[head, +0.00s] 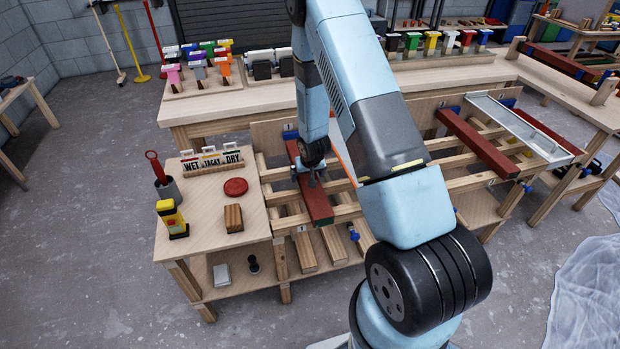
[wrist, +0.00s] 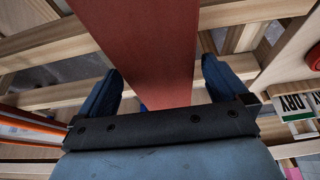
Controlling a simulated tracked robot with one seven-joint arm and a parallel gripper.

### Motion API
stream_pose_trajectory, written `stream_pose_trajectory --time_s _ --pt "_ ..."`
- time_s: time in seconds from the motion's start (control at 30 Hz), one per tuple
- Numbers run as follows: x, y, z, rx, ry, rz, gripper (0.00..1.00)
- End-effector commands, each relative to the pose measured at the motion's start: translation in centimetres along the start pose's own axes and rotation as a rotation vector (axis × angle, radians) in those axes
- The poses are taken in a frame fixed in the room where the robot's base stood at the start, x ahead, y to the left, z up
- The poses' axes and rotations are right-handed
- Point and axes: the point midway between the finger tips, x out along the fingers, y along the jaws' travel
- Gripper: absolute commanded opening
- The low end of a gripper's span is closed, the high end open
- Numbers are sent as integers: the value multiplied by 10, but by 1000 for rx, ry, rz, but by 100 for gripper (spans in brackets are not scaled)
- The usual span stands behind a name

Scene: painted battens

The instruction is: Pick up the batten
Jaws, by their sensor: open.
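A red-brown batten (head: 319,204) lies across the wooden rack beside the small bench, running from back to front. In the wrist view the batten (wrist: 158,45) passes between the two blue fingers of my gripper (wrist: 161,68). The fingers are open, one on each side of it, with a visible gap at both sides. In the head view my gripper (head: 312,178) is at the batten's middle part. My arm hides some of the rack. I cannot tell how far down the fingers reach.
A second red-brown batten (head: 478,143) lies on the rack to the right, beside a pale metal tray (head: 525,130). The side bench (head: 205,235) holds a WET/TACKY/DRY sign (head: 211,161), a red disc (head: 236,187), a yellow device (head: 171,219) and a wooden block (head: 233,218).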

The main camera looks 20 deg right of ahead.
Motion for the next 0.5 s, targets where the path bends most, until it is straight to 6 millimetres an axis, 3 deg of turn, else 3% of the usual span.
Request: stream_pose_trajectory --time_s 0.13,0.4,0.5 --pt "10 0 0 0 0 0 100" --pt "11 0 0 0 1 0 100" --pt "11 0 0 0 1 0 90"
